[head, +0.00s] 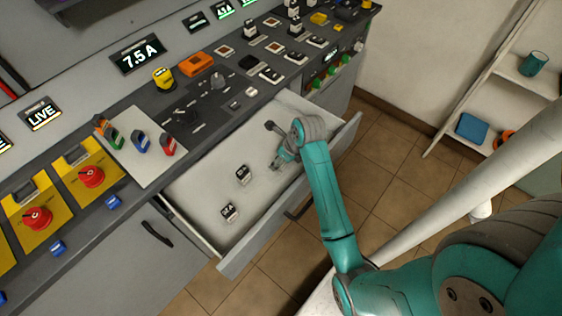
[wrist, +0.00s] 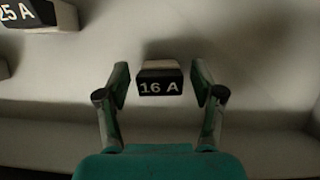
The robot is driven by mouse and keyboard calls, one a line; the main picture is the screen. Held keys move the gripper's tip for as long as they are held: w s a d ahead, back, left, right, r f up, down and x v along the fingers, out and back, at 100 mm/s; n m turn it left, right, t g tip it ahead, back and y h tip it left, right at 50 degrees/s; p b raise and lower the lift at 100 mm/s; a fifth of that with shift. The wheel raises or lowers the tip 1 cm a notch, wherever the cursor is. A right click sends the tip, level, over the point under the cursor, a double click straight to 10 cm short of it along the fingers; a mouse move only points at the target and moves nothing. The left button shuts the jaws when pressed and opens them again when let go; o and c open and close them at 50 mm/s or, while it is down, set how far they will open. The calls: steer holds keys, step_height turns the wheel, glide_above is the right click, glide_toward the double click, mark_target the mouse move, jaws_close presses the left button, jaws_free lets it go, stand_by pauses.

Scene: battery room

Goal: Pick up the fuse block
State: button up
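A small fuse block with a black face marked "16 A" (wrist: 160,87) and a pale top lies between the fingers of my gripper (wrist: 160,74) in the wrist view. A gap shows on each side of it, so the gripper is open and not touching it there. In the head view my gripper (head: 284,160) is down inside the open drawer and mostly hides this block. A second block marked "25 A" (wrist: 28,16) is at the upper left of the wrist view. Two dark labelled blocks (head: 243,175) (head: 230,211) lie left of my gripper in the drawer.
The pale drawer (head: 205,190) is pulled out under the control bench, its front wall (head: 262,236) close to my arm. Red knobs (head: 91,177) sit on yellow plates at left. Shelves (head: 525,78) stand at right.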

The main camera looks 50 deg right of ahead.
steer(key=c, duration=1)
steer(key=shift+r, duration=0.1)
step_height(320, 180, up, 10)
steer(key=shift+f, duration=0.1)
steer(key=shift+d, duration=0.1)
